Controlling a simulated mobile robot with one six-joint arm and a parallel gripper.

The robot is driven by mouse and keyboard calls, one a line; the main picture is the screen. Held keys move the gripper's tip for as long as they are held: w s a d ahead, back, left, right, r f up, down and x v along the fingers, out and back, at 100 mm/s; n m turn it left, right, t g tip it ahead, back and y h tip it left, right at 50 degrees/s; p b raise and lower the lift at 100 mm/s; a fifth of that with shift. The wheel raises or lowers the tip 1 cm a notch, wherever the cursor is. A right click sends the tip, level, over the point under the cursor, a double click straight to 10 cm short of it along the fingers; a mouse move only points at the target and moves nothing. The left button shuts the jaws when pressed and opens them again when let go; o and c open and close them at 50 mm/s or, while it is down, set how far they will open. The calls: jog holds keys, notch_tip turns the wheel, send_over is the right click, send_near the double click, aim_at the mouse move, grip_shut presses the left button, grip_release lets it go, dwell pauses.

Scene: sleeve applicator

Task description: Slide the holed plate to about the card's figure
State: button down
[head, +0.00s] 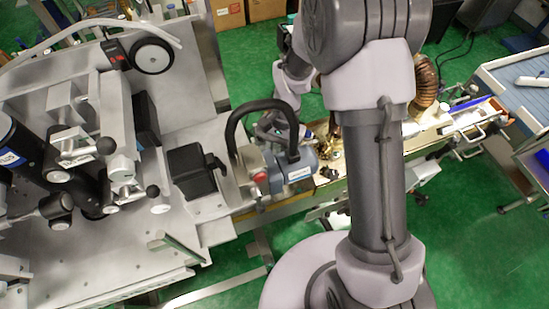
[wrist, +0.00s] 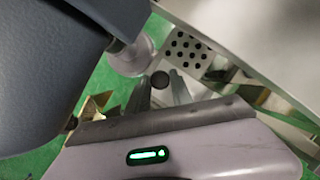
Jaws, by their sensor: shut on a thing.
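The holed plate (wrist: 187,48), a light plate with rows of dark round holes, shows at the top of the wrist view, just beyond my fingertips. My gripper (wrist: 161,84) reaches up from the bottom of the wrist view. Its two fingers stand on either side of a small dark round knob (wrist: 159,79), and the gripper is shut on it. The knob is close to the plate's near edge; I cannot tell how they join. In the head view my fingertips are hidden around the machine's housing. I cannot make out the card or its figure in either view.
A blue-grey housing (wrist: 55,60) with a pale round part (wrist: 132,57) crowds the left of the wrist view. In the head view, a black loop handle (head: 262,108) and a motor housing (head: 290,166) stand close to my wrist. Green floor is open at lower right.

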jog(key=c, duration=1.1)
grip_release()
jog(key=shift+r, duration=0.2)
jog(key=shift+c, duration=0.2)
jog(key=shift+r, duration=0.1)
jog(key=p+v, duration=0.3)
jog(key=v, duration=1.4)
